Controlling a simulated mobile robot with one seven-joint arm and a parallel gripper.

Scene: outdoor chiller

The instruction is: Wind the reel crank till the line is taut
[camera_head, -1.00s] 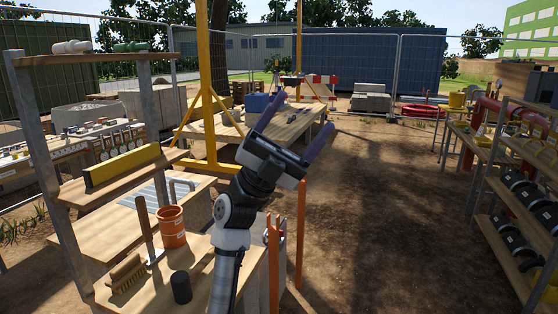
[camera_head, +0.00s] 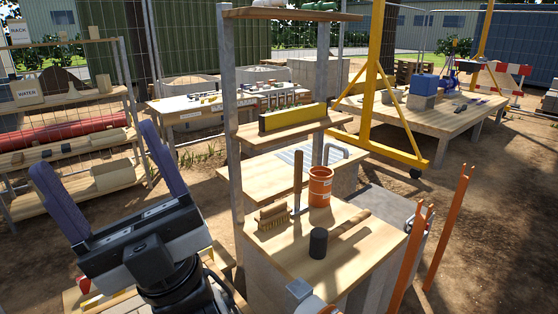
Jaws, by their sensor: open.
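My gripper (camera_head: 97,152) is at the lower left of the head view, with its two purple fingers spread wide and nothing between them. It is in the air, left of the wooden workbench. I cannot make out a reel, a crank or a line for certain. Two orange upright posts (camera_head: 445,230) stand just right of the workbench, with a small red and white part between them, too small to name. The gripper is well apart from these posts.
The workbench (camera_head: 280,270) bears a brush (camera_head: 272,217), an orange bucket (camera_head: 320,187) and a black cylinder (camera_head: 318,243). A yellow level (camera_head: 292,117) lies on the shelf above. A rack (camera_head: 70,160) stands at the left. Bare ground is free at the right.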

